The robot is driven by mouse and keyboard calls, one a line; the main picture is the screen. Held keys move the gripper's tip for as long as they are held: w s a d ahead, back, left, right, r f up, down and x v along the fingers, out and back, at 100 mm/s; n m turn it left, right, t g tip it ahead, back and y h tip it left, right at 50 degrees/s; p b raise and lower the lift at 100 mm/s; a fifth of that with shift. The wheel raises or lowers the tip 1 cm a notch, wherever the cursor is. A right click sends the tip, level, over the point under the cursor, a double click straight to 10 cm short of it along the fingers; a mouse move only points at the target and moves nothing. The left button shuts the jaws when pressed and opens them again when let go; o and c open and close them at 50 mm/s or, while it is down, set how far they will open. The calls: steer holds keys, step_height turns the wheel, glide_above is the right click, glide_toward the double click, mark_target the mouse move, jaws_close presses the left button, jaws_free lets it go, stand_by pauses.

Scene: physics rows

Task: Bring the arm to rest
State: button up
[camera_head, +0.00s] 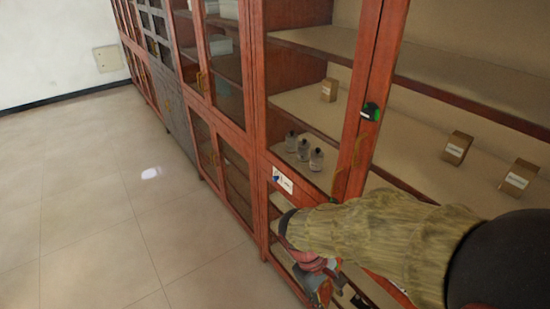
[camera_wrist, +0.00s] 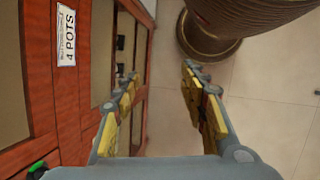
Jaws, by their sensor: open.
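My arm reaches from the lower right in the head view, in front of the red wooden cabinet (camera_head: 256,120). My gripper (camera_head: 318,287) points down and is partly hidden by the arm and the frame's lower edge. In the wrist view my gripper (camera_wrist: 160,76) has its two yellow-padded fingers spread apart, with nothing between them. The cabinet front (camera_wrist: 75,100) runs along the left of that view, beside the left finger. I cannot tell whether that finger touches it.
Shelves hold several small brown boxes (camera_head: 455,147) and several dark-capped bottles (camera_head: 303,151). A green-black device (camera_head: 370,111) sits on the cabinet frame, and a "4 POTS" label (camera_wrist: 66,35) shows in the wrist view.

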steer(key=s+d+r+m+t+y+b, duration=0.4)
steer(key=s+d+r+m+t+b, duration=0.1)
steer(key=r+m+b, duration=0.3)
steer(key=shift+s+r+t, duration=0.85)
steer(key=shift+s+t, duration=0.05)
steer(key=shift+c, duration=0.3)
